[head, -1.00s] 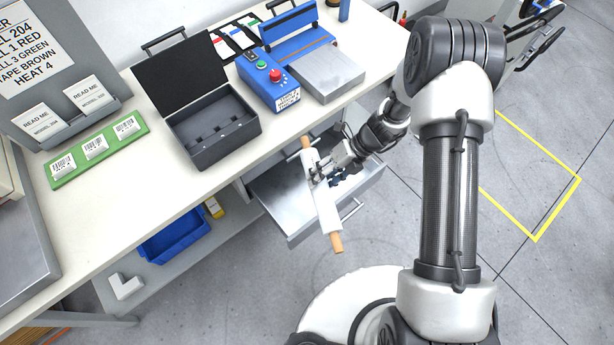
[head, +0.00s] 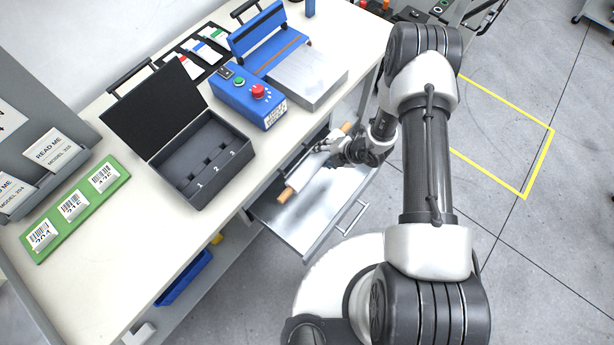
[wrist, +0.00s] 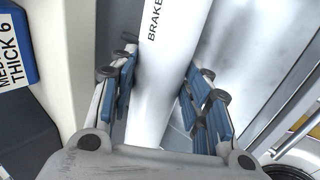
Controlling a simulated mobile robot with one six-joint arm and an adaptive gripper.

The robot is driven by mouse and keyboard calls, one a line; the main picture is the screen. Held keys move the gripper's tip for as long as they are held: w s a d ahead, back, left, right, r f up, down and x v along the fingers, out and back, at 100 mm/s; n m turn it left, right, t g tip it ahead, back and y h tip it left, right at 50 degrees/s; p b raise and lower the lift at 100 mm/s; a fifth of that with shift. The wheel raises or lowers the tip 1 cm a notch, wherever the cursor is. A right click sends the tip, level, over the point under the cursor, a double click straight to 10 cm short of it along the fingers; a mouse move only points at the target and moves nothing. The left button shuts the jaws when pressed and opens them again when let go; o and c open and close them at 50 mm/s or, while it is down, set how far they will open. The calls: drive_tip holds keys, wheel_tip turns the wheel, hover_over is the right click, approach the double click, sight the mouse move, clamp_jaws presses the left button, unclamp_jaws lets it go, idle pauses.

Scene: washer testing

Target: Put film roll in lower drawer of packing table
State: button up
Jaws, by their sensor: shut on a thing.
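The film roll (head: 305,176) is a white cylinder with tan core ends. My gripper (head: 331,147) is shut on it and holds it at a slant over the open metal drawer (head: 310,226) of the packing table (head: 85,255). The wrist view shows the white roll (wrist: 165,65) between the blue-padded fingers of my gripper (wrist: 160,95), with lettering starting "BRAKE" on it. The roll's left end is close to the table's front edge. I cannot tell whether the roll touches the drawer floor. The drawer's inside looks empty where it shows.
On the tabletop stand an open black case (head: 203,160), a blue control box (head: 247,98) with red and green buttons, a blue sealer (head: 270,50) and a green label board (head: 75,212). A blue bin (head: 184,278) sits on the shelf below. Yellow floor lines (head: 540,165) lie to the right.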

wheel_tip(320, 180, down, 18)
drive_tip(key=b, duration=0.5)
drive_tip(key=shift+s+f, duration=0.1)
drive_tip(key=shift+f, duration=0.05)
drive_tip(key=shift+f, duration=0.15)
drive_tip(key=o, duration=1.5)
drive_tip(key=shift+c, duration=0.2)
